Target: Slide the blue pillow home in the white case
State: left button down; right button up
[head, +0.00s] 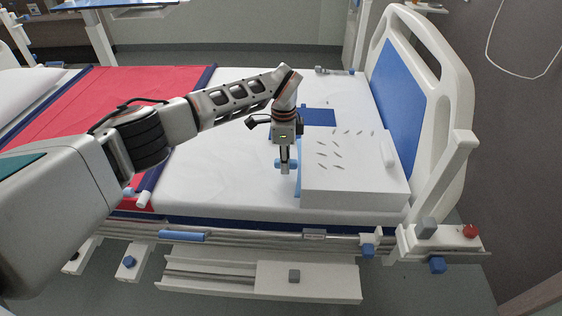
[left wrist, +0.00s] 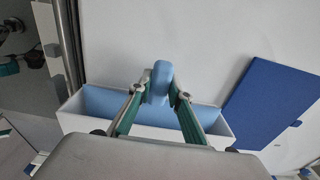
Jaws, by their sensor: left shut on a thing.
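The white case (head: 350,185) lies on the bed by the headboard, with several dark slits on its top. Its open end faces left, and a strip of the blue pillow (head: 298,180) shows there. In the left wrist view the blue pillow (left wrist: 105,103) sits within the white walls of the case (left wrist: 222,130). My left gripper (head: 285,165) points down at the case's open end. It is shut on the pillow's blue tab, which stands between the fingertips in the left wrist view (left wrist: 160,80). How deep the pillow sits is hidden. My right gripper is out of view.
A flat blue panel (head: 318,117) lies on the white sheet behind the case. The headboard (head: 425,95) stands close on the right. A red blanket (head: 110,95) covers the bed at left. A rail (head: 250,237) runs along the near side.

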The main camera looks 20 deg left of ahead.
pick_arm(q)
jog(key=shift+w+d, duration=0.2)
jog(key=shift+d, duration=0.65)
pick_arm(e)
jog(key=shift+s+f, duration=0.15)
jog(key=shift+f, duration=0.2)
pick_arm(q)
jog(key=c, duration=1.8)
grip_release()
jog(key=shift+r, duration=0.1)
jog(key=r, duration=1.1)
jog(key=shift+a+r, duration=0.2)
jog(key=shift+r, duration=0.2)
